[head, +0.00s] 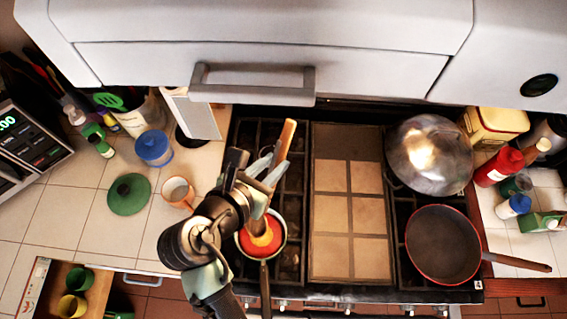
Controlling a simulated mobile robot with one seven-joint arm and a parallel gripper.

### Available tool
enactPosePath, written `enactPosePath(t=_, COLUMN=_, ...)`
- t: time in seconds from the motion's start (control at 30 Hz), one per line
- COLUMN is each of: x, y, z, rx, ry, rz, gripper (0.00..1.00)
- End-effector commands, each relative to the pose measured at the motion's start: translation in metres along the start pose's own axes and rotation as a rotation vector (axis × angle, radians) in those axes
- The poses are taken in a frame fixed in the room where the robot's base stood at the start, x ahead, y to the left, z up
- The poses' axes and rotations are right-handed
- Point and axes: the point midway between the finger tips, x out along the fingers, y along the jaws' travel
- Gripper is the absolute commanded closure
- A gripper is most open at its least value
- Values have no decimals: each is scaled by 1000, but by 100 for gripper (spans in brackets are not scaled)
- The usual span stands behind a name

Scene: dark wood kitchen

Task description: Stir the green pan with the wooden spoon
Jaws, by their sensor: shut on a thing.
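A small pan (283,239) with a pale greenish rim and red-orange inside sits on the left front of the stove. Its dark handle points toward the bottom of the head view. My gripper (264,172) is above the pan, shut on the wooden spoon (287,136). The spoon's handle sticks up and to the right above the fingers. Its lower end shows over the red inside of the pan, within the rim. My gripper and arm hide the pan's upper left side. Whether the spoon touches the pan's bottom cannot be seen.
A dark red-rimmed frying pan (443,246) and a domed metal pot (430,153) stand on the right burners. A tiled panel (351,213) fills the stove's middle. A green lid (129,194), a mug (178,190) and a blue-lidded jar (153,148) stand left. The hood (260,60) overhangs the back.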

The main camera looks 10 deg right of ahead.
Motion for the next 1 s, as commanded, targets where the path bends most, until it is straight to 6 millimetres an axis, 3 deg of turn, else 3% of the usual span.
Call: enactPosePath(t=1.0, x=37, y=-1, z=-57, rx=1, ry=3, rz=-4, gripper=100)
